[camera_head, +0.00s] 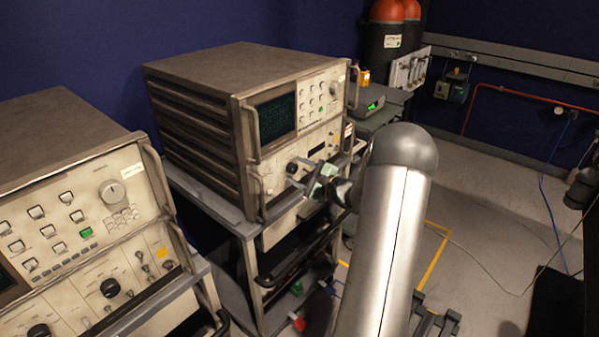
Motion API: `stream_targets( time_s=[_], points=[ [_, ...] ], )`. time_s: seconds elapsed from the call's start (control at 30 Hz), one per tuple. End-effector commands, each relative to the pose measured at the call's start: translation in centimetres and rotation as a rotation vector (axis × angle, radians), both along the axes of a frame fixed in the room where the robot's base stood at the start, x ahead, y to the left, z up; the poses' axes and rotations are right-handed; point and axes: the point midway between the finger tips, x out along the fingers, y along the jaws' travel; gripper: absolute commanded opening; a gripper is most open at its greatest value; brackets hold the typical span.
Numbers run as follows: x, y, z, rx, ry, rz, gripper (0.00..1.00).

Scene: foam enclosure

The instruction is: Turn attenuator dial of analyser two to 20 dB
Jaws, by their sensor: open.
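An analyser (198,82) with a brown casing and a dark green screen (275,117) stands on a cart in the middle of the head view. My gripper (306,174) is open in front of its lower front panel, close to a small dark round part that may be a dial. I cannot tell whether they touch. The gripper and my arm hide part of that panel. A second analyser (85,218) stands at the left, nearer, with a black dial (110,288) on its lower panel. Number labels and dial settings are too small to read.
The cart (222,217) has a dark handle bar below the analyser. Behind it is a grey device with a green display (374,106). Dark drums with orange tops (388,12) stand at the back. Open floor (480,225) with yellow marking lies to the right.

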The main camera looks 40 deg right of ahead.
Motion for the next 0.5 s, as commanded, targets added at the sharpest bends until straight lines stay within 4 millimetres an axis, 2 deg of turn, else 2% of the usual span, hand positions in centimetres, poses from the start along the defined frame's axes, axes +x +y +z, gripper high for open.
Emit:
stream_targets(
  time_s=[0.07,0.2,0.23,0.5],
  points=[
    [-0.01,0.0,0.0,0.0,0.0,0.0,0.52],
    [-0.03,-0.01,0.01,0.0,0.0,0.0,0.13],
    [-0.03,-0.01,0.01,0.0,0.0,0.0,0.07],
    [-0.05,0.0,0.02,0.016,0.005,0.001,0.07]
  ],
)
